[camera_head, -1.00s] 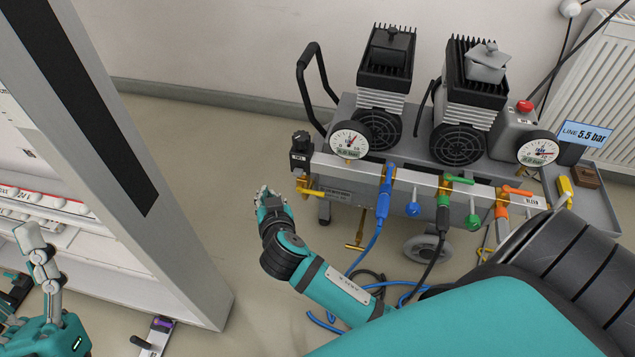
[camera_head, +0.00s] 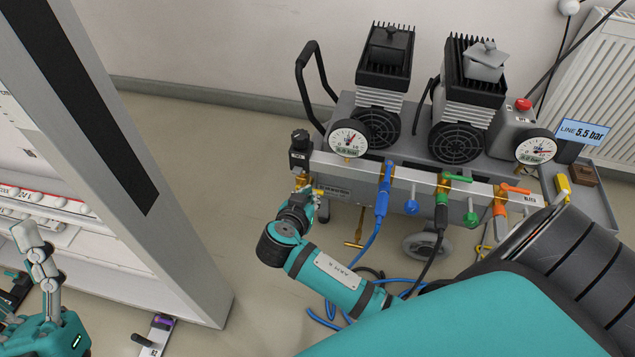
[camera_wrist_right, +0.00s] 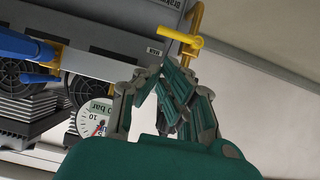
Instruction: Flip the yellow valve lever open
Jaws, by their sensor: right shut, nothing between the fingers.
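The yellow valve lever (camera_wrist_right: 180,38) shows in the right wrist view, just past my fingertips, in front of a yellow pipe. In the head view it is mostly hidden behind my right gripper (camera_head: 306,192), at the left end of the compressor's pale manifold (camera_head: 340,172). My right gripper is shut and empty, its fingertips drawn together in the wrist view (camera_wrist_right: 163,75). I cannot tell whether the fingers touch the lever. My left gripper (camera_head: 32,245) is at the lower left of the head view, far from the valve; whether it is open is unclear.
Blue (camera_head: 384,190), green and orange valves with hoses line the manifold to the right. A pressure gauge (camera_head: 347,140) sits above its left end, near a black knob (camera_head: 299,140). A grey cabinet post (camera_head: 150,220) stands left. Floor between post and compressor is free.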

